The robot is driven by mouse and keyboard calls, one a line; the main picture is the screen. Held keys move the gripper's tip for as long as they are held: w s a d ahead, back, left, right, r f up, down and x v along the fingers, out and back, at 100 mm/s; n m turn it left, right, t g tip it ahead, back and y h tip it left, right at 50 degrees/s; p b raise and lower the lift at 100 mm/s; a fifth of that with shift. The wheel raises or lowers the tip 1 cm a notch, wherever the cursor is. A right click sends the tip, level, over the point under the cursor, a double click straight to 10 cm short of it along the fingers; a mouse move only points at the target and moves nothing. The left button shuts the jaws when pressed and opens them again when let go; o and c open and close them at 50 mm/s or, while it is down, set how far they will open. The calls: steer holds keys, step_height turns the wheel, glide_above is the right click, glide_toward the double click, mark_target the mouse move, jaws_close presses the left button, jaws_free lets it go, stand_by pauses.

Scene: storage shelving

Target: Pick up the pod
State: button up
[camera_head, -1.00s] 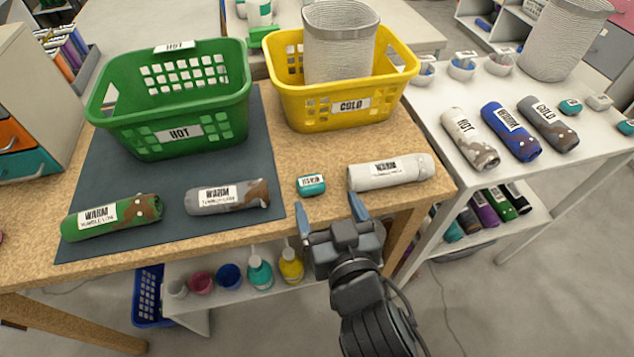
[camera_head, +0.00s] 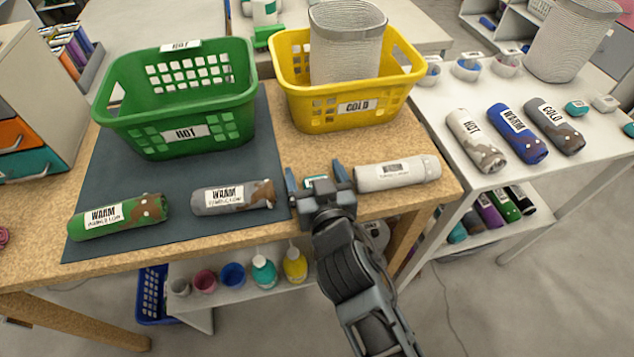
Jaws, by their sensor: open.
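The pod is a small teal piece with a white label (camera_head: 316,182) on the wooden table, between the grey rolled towel and the white rolled towel. It is mostly hidden behind my gripper; only its top shows between the fingers. My gripper (camera_head: 314,177) is open, with one blue-grey finger to the left of the pod and one to the right. I cannot tell whether the fingers touch it.
The white roll (camera_head: 397,173) lies just right of my gripper. A grey roll (camera_head: 233,197) and a green roll (camera_head: 117,217) lie on the dark mat (camera_head: 130,179). A green basket (camera_head: 226,133) and a yellow basket (camera_head: 379,108) stand behind.

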steer(key=c, duration=1)
steer(key=shift+c, duration=0.2)
